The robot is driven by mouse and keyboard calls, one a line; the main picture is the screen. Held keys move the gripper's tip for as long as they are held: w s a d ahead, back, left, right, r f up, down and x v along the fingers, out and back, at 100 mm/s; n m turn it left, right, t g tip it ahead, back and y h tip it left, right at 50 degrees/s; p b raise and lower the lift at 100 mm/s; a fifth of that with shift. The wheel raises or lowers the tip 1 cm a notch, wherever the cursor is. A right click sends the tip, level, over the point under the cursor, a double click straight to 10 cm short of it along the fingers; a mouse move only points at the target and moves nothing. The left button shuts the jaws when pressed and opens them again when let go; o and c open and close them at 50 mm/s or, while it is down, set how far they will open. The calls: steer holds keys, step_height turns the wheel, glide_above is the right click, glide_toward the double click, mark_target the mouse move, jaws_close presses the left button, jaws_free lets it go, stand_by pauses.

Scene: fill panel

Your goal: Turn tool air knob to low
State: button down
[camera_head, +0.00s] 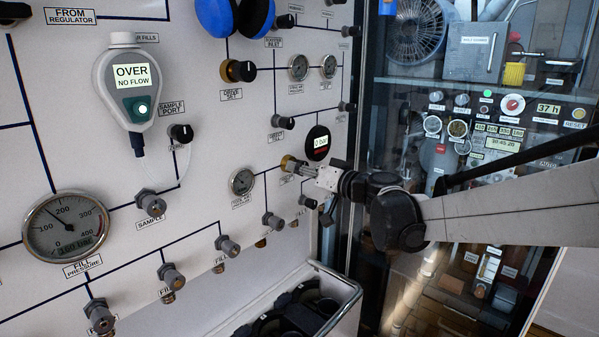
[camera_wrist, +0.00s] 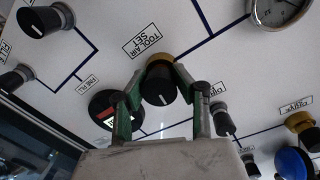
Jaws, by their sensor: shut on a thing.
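The tool air knob (camera_wrist: 160,85) is black with a white pointer line and a brass-coloured collar, under a "TOOL AIR SET" label (camera_wrist: 150,43) in the wrist view. Its pointer line points toward the bottom of that view, toward my palm. My gripper (camera_wrist: 157,76) is shut on this knob, one green-edged finger on each side. In the head view the knob's brass collar (camera_head: 287,162) shows on the panel, and my gripper (camera_head: 297,168) reaches it from the right and hides most of it.
A round black digital gauge (camera_head: 317,142) reading 0 bar sits just above my gripper. A dial gauge (camera_head: 242,181) is to its left. Several small knobs and valves, such as one below (camera_head: 272,220), surround it. A glass cabinet door (camera_head: 385,130) stands right of the panel.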

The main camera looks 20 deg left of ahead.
steer(key=shift+w+n, duration=0.15)
steer(key=shift+n, duration=0.85)
steer(key=c, duration=1.3)
jaws_free()
steer(key=shift+w+d, duration=0.1)
steer(key=v, duration=1.2)
